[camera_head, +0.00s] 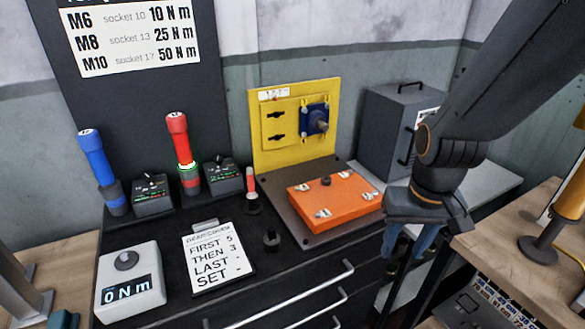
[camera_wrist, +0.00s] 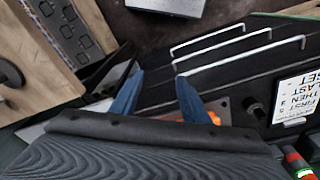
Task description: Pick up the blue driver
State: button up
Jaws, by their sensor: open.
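The blue driver (camera_head: 97,161) stands upright, leaning slightly, at the back left of the black bench in the head view. It has a blue handle and a dark lower end. My gripper (camera_head: 406,248) hangs at the right, in front of the bench's right end, far from the blue driver. In the wrist view my gripper (camera_wrist: 155,95) shows two blue fingers spread apart with nothing between them. The blue driver does not show in the wrist view.
A red driver (camera_head: 179,140) stands right of the blue one, with small dark control boxes (camera_head: 153,194) beside them. A torque display (camera_head: 130,284), clipboard (camera_head: 213,258), orange box (camera_head: 335,203) and yellow panel (camera_head: 270,150) occupy the bench. Drawer handles (camera_head: 290,297) stick out in front.

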aim_at(90, 141)
jog(key=u, duration=1.8)
jog(key=k, duration=1.3)
jog(key=u, duration=0.7)
jog(key=i, duration=1.75)
jog(key=z, duration=0.85)
jog(key=i, duration=0.35)
jog(key=z, duration=0.25)
